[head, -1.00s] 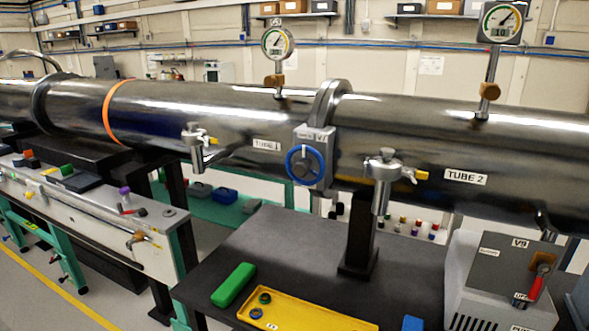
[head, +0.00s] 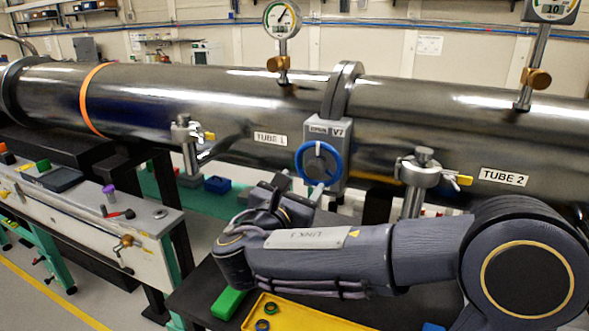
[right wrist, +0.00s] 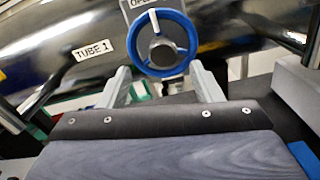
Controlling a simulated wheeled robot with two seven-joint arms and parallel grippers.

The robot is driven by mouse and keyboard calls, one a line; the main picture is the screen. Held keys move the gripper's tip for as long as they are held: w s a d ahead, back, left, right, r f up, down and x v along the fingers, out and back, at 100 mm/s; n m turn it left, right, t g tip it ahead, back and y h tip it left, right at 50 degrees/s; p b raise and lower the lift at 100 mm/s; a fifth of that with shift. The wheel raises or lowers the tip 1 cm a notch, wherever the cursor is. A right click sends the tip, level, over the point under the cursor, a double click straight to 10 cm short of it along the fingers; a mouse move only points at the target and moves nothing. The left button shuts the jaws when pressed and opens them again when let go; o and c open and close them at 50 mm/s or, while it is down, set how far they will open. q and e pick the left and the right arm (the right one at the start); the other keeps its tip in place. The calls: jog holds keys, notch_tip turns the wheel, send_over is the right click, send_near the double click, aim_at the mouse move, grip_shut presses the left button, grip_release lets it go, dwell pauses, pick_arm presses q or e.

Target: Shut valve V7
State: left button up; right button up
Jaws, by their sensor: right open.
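Valve V7 is a grey box with a blue handwheel (head: 318,163) on the flange between TUBE 1 and TUBE 2. The handwheel also shows in the right wrist view (right wrist: 163,68), with a white mark on its upper rim and a grey hub. A partly cut-off label above it begins "OP". My right gripper (head: 296,189) is open just below and in front of the wheel. In the right wrist view its two fingers stand apart, one to each lower side of the wheel, with nothing held between them. Contact with the wheel cannot be told. My left gripper is out of view.
Clamps with yellow tabs (head: 187,140) (head: 425,172) flank the valve. Gauges (head: 282,20) stand on the tubes. My right arm crosses above a dark table holding a yellow tray (head: 290,318) and a green block (head: 228,303). A workbench (head: 90,215) stands left.

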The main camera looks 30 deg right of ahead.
aim_at(313, 171)
jog(key=p+x, duration=0.1)
jog(key=x, duration=0.5)
jog(key=shift+w+d, duration=0.15)
jog(key=shift+d, duration=0.3)
